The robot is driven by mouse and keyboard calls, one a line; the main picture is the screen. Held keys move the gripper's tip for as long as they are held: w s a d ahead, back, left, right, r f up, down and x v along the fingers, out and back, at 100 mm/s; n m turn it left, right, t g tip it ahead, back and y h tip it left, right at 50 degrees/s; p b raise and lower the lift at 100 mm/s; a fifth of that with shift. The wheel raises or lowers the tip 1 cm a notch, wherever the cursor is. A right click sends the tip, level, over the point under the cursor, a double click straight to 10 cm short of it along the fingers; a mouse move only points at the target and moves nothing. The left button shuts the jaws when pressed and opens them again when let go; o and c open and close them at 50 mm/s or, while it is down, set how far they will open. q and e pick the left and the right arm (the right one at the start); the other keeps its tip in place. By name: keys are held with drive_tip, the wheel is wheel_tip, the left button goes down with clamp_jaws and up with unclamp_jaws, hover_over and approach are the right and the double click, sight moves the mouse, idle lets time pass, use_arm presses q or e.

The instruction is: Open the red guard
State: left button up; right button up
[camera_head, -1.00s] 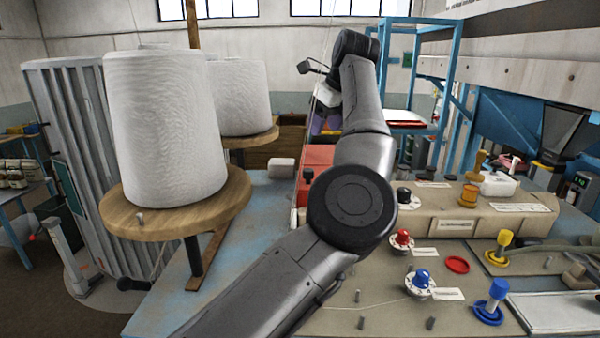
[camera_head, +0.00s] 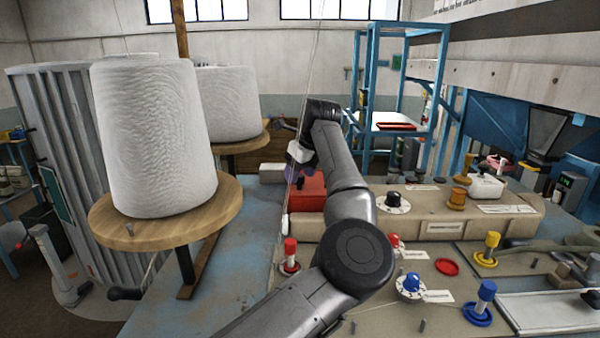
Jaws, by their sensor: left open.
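The red guard (camera_head: 311,192) is a red box-like cover on the near left end of the beige machine body, partly hidden behind my left arm. I cannot make out its hinge or how far it is raised. My left gripper (camera_head: 297,174) hangs from the far end of the arm, just above and left of the guard. It is open, but its fingers are small and partly hidden by the wrist. I see no clear contact with the guard. My right gripper is out of view.
Large white thread cones (camera_head: 155,140) stand on wooden discs at left. The beige panel carries a black knob (camera_head: 393,198), a blue knob (camera_head: 411,283), yellow (camera_head: 489,245) and blue (camera_head: 484,298) posts, and a red-topped post (camera_head: 290,252). A blue frame (camera_head: 367,95) stands behind.

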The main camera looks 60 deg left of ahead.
use_arm(q)
drive_tip(key=shift+a+f, duration=0.15)
drive_tip(key=shift+f, duration=0.2)
drive_tip(key=shift+c, duration=0.5)
clamp_jaws()
drive_tip(key=shift+r, duration=0.1)
